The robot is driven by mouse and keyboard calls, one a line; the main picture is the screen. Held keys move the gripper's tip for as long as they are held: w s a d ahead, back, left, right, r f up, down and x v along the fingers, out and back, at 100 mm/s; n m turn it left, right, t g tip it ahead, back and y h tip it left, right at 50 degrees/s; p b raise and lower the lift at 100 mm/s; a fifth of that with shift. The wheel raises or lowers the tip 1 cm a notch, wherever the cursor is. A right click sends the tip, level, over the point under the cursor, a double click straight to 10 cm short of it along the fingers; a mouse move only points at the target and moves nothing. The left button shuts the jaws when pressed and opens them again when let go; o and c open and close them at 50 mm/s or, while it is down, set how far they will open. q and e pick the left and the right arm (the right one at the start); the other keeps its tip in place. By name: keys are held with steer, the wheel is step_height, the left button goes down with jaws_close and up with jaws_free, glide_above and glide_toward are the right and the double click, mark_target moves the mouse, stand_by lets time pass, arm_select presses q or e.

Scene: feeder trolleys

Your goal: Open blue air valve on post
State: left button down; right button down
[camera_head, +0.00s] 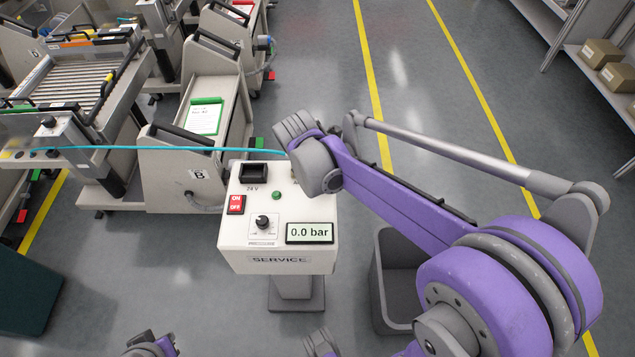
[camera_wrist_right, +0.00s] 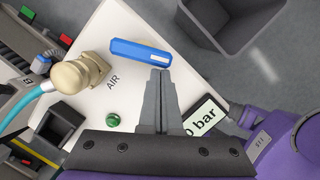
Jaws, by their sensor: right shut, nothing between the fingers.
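The white service post (camera_head: 245,205) stands at the middle of the head view, its display (camera_head: 310,233) reading 0.0 bar. In the right wrist view, the blue valve handle (camera_wrist_right: 140,52) lies over the post's top beside the AIR label. A brass coupling (camera_wrist_right: 80,73) with a cyan hose (camera_wrist_right: 28,105) is to its left. My right gripper (camera_wrist_right: 160,73) is shut and empty, its fingertips just below the handle's right part in that view. I cannot tell whether they touch it. In the head view my purple right arm hides the handle and the right gripper.
The post also bears a red ON/OFF switch (camera_head: 236,204), a black knob (camera_head: 263,222), a green button (camera_head: 276,195) and a 24V socket (camera_head: 254,171). A grey bin (camera_head: 378,300) stands to its right. Trolley B (camera_head: 165,175) stands behind left. Floor lies clear beyond.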

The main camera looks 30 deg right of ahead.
steer(key=shift+s+d+n+t+p, duration=0.2)
steer(key=shift+d+n+t, duration=0.1)
steer(key=shift+n, duration=0.6)
steer(key=shift+s+d+n+t+p, duration=0.1)
steer(key=shift+s+d+n+t, duration=0.15)
steer(key=shift+n, duration=0.65)
steer(key=shift+s+d+n+t+y, duration=0.15)
steer(key=shift+d+n, duration=0.1)
steer(key=shift+n, duration=0.45)
steer(key=shift+w+d+n+t+y, duration=0.15)
steer(key=shift+d+n, duration=0.1)
steer(key=shift+n, duration=0.45)
steer(key=shift+s+d, duration=0.1)
steer(key=shift+d, duration=0.05)
steer(key=shift+d+p, duration=0.35)
steer(key=shift+d, duration=0.25)
